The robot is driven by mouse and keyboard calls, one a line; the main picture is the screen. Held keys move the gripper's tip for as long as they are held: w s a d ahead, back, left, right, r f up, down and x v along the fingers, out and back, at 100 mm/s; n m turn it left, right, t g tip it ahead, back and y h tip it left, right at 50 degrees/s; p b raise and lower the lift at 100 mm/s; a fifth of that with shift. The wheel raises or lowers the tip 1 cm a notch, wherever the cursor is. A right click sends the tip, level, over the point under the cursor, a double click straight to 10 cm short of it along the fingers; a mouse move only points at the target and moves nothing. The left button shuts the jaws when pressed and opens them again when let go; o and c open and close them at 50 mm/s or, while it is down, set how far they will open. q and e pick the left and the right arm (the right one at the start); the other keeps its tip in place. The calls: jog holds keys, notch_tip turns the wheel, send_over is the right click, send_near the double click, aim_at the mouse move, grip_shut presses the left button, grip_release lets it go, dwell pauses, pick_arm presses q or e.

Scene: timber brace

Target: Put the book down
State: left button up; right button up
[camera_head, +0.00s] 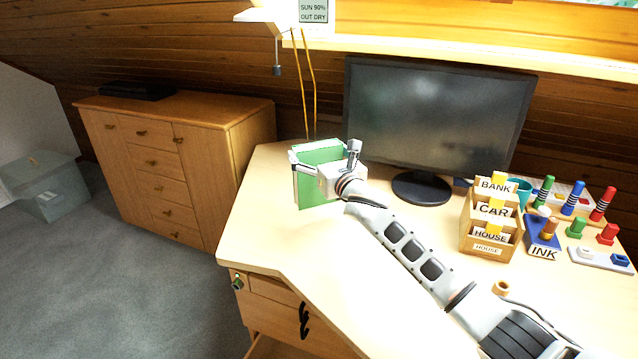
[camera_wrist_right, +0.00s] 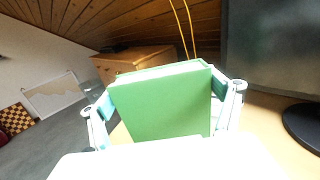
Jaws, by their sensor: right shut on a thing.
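A green book (camera_head: 312,192) with pale page edges stands upright at the desk's far left part, left of the monitor. My right gripper (camera_head: 321,168) is shut on it, one finger at each side. In the right wrist view the book (camera_wrist_right: 165,105) fills the middle, with the fingers of the right gripper (camera_wrist_right: 163,100) at its left and right edges. Its lower edge is close to the desk top (camera_head: 290,237); I cannot tell whether it touches. My left gripper is not in view.
The monitor (camera_head: 435,115) stands right of the book. A wooden card box (camera_head: 487,240), an INK box (camera_head: 543,232) and stamps crowd the desk's right side. The desk's front left is clear. A wooden cabinet (camera_head: 150,165) stands beyond the desk's left edge.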

aim_at(318, 163)
notch_tip(318, 163, down, 3)
jog(key=shift+r+b, duration=0.15)
jog(key=shift+b, duration=0.15)
jog(key=shift+f, duration=0.25)
notch_tip(318, 163, down, 4)
jog(key=shift+r+b, duration=0.15)
jog(key=shift+b, duration=0.6)
jog(key=shift+f, duration=0.3)
jog(key=shift+r, duration=0.25)
jog(key=shift+f, duration=0.25)
jog(key=o, duration=1.9)
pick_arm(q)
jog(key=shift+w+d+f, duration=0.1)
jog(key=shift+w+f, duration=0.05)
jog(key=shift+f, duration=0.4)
